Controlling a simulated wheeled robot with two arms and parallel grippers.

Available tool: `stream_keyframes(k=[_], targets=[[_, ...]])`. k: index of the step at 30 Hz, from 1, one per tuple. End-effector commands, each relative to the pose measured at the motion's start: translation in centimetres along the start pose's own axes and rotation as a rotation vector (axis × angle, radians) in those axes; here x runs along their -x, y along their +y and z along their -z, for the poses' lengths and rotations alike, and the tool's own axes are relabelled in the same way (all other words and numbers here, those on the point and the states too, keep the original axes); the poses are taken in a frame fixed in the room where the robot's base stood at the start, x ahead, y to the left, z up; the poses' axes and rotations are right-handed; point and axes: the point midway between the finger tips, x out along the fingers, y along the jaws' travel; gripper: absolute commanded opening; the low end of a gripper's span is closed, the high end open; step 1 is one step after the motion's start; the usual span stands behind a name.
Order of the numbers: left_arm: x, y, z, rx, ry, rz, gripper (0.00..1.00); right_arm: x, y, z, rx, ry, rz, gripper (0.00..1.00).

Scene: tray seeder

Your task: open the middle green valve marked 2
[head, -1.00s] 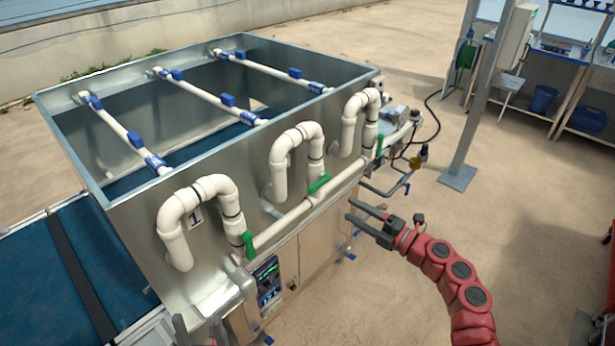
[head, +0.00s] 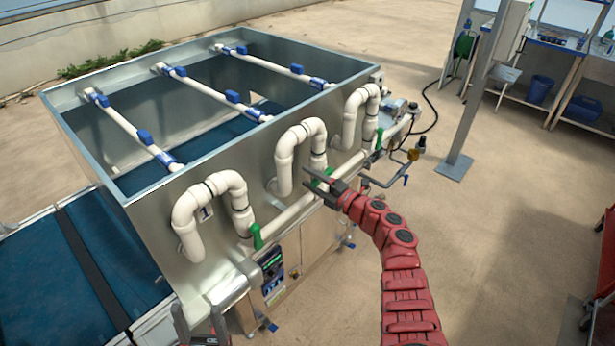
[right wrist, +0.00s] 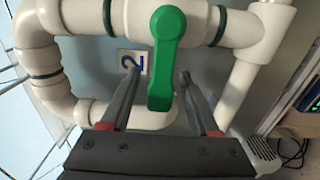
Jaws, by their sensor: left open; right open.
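The middle green valve handle (head: 328,172) is on the white pipe along the machine's front, partly hidden by my right gripper in the head view. In the right wrist view, the green handle (right wrist: 167,50) lies crosswise to its pipe, beside a label "2" (right wrist: 131,63). My right gripper (head: 308,178) is open at this valve. In the right wrist view its fingers (right wrist: 160,76) appear on either side of the handle's free end; contact cannot be told. My left gripper (head: 198,322) is open at the bottom edge, near the machine's lower front, away from the valve.
Another green valve (head: 257,237) sits nearer, below label "1" (head: 206,213), and a third (head: 379,138) farther along. White looped pipes (head: 297,150) rise around the middle valve. A control panel (head: 272,270) is below. Open floor lies right of the machine.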

Motion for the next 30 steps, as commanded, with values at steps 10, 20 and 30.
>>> stream_keyframes(k=[10,20,30], targets=[[0.01,0.00,-0.01,0.000,0.000,0.000,0.62,-1.16,0.02,0.18,0.000,0.004,0.001,0.62],[0.01,0.00,0.00,0.000,0.000,0.000,0.62,-1.12,-0.03,0.19,-0.001,0.004,0.001,0.26],[0.02,0.00,-0.01,0.000,0.000,0.000,0.62,-1.11,-0.03,0.18,-0.001,0.003,0.001,0.00]])
